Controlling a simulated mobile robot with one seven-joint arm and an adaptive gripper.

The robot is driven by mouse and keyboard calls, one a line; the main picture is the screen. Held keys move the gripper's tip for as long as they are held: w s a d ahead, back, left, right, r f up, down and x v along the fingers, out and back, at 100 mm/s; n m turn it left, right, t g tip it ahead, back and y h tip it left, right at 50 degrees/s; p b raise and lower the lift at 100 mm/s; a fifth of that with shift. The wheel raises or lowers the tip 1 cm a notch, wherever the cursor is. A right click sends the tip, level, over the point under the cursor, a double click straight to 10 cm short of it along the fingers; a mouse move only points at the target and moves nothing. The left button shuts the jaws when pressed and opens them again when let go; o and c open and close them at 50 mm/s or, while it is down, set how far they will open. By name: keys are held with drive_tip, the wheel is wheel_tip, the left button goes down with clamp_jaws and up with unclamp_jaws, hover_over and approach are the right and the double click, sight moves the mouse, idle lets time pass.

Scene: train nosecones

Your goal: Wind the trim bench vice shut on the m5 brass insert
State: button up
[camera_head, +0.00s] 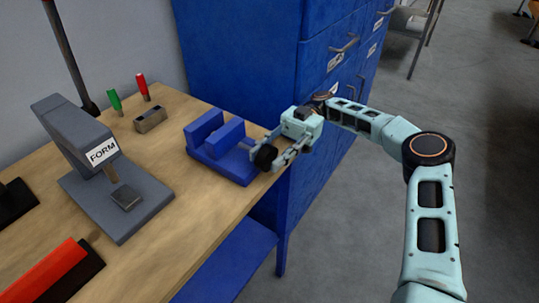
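The blue bench vice (222,168) sits at the right edge of the wooden bench. Its two upright jaws stand apart with a gap between them. No brass insert can be made out in the gap; the front jaw hides part of it. My gripper (266,150) is at the vice's right side, at the screw end. Its fingers lie around or beside a dark round knob (265,157), which seems to be the vice's handle. At this size I cannot tell whether the fingers press on it.
A grey press marked FORM (75,135) stands left on the bench (185,225). A small metal block (150,119) and green (114,100) and red (142,87) handled tools stand behind. A red-topped block (45,275) lies front left. Blue drawer cabinets (240,60) rise behind the vice.

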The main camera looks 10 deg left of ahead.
sight(269, 146)
wheel_tip(269, 146, up, 10)
drive_tip(key=shift+f, duration=0.15)
idle(0.4)
